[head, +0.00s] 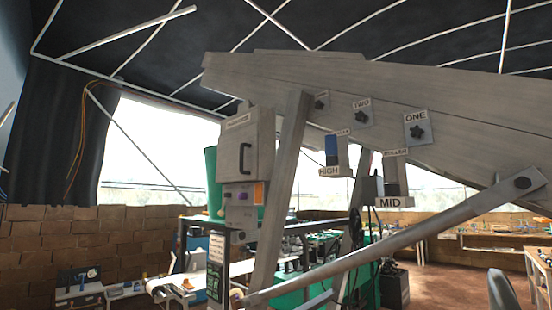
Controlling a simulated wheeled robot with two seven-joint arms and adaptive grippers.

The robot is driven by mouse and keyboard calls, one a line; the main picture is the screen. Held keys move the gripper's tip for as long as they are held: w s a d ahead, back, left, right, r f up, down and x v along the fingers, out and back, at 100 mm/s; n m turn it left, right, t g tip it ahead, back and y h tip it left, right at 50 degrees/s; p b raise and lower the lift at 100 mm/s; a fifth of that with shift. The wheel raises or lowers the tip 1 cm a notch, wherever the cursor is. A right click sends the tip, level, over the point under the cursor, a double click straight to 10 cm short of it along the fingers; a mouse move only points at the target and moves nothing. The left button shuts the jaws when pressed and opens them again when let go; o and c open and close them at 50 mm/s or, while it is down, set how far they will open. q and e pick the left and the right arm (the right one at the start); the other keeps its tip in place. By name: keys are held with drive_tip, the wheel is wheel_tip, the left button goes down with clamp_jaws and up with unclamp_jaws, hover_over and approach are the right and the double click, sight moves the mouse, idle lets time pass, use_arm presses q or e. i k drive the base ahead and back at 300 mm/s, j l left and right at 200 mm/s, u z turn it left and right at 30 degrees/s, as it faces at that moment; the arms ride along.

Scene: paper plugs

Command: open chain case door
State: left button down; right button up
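A grey metal case (262,140) is fixed on the left end of the large grey wooden frame. Its front door (236,145) looks shut and carries a black C-shaped handle (245,158). A small label sits above the handle, too small to read, so I cannot confirm that this is the chain case. Neither of my grippers is in view.
A large slanted frame (300,75) with a long diagonal beam (400,235) fills the middle and right. Below the case is a grey control box (241,205) with a purple patch. A green bin (211,175) stands behind. Benches (500,240) line the back right.

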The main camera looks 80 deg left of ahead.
sight(237, 160)
drive_tip(key=u, duration=3.15)
